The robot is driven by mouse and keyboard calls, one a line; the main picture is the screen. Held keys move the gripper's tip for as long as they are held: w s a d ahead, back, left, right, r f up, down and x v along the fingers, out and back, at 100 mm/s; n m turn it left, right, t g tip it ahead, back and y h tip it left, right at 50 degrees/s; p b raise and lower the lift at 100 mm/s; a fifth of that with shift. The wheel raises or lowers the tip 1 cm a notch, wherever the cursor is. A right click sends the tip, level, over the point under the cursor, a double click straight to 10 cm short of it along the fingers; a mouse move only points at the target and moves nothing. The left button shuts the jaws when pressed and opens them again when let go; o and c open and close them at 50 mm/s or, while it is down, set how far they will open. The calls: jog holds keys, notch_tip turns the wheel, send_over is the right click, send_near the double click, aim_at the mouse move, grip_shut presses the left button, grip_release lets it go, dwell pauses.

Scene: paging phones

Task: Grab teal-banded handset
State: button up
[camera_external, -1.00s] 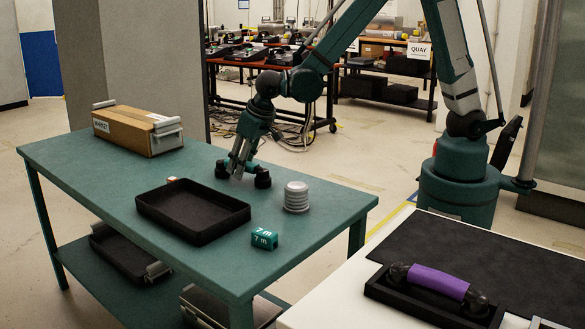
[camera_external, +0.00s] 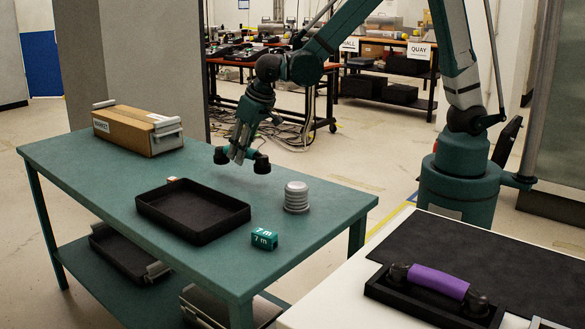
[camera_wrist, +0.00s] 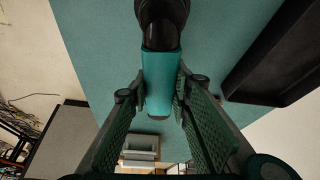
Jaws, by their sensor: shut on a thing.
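The teal-banded handset shows in the wrist view as a teal grip (camera_wrist: 160,75) with a black rounded end. In the external view, its two black ends (camera_external: 262,164) stick out on either side of my gripper (camera_external: 241,155). My gripper is shut on the teal band, with one green ridged finger on each side of it in the wrist view. The handset hangs a little above the teal table (camera_external: 310,215), behind the black tray. The fingers hide most of the band in the external view.
A black tray (camera_external: 190,237), a grey ribbed cylinder (camera_external: 297,197) and a teal "7 m" block (camera_external: 264,240) stand on the table. A cardboard box (camera_external: 125,132) is at the back left. A purple-banded handset (camera_external: 438,281) lies in a black holder at the right.

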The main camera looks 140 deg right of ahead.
notch_tip(320, 180, up, 6)
jog(key=shift+f+p, duration=0.1)
jog(key=shift+p, duration=0.5)
